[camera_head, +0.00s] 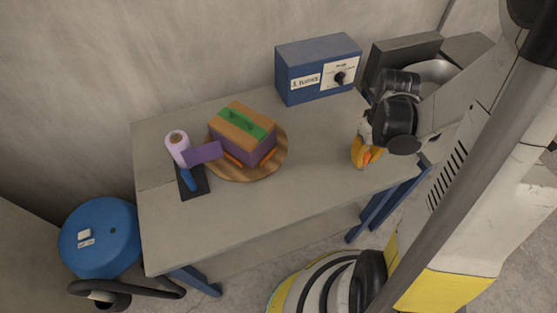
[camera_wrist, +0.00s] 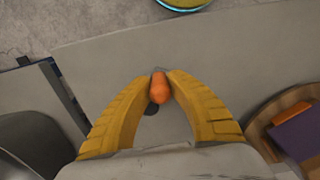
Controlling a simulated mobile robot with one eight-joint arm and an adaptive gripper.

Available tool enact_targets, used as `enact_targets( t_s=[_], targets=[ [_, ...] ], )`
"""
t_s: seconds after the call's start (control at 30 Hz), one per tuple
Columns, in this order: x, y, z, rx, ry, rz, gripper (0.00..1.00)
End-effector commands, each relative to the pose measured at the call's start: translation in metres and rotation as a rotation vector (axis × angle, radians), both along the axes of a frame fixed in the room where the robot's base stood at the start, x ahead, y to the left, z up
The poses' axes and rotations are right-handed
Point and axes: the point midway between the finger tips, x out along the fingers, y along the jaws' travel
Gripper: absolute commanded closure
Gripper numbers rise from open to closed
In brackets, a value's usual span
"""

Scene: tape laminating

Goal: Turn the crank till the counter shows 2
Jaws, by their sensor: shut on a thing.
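My gripper (camera_head: 363,153) is over the right part of the table, with yellow fingers pointing down. In the wrist view its fingers (camera_wrist: 161,78) close around an orange rounded piece (camera_wrist: 162,93). I cannot tell whether this piece belongs to a crank. A blue box (camera_head: 303,92) at the back carries a label and a white panel with a black knob (camera_head: 340,78). I make out no clear crank and no readable counter digit.
A purple box with orange and green bands (camera_head: 257,151) stands on a round wooden board (camera_head: 277,162). Left of it are a lilac roll (camera_head: 176,142) and a blue-handled tool (camera_head: 188,180). A grey basin (camera_head: 434,68) is behind my arm. The table front is clear.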

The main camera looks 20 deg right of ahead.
Motion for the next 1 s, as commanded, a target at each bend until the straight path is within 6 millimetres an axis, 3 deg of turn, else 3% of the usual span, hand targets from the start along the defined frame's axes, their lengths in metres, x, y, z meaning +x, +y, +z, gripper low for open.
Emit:
enact_targets(
  t_s=[0.23,0.53,1.0],
  targets=[
    [-0.001,-0.006,0.0,-0.001,0.0,-0.002,1.0],
    [-0.005,-0.03,0.0,-0.001,-0.002,-0.002,1.0],
    [-0.003,-0.038,0.0,0.0,-0.001,-0.001,1.0]
  ],
)
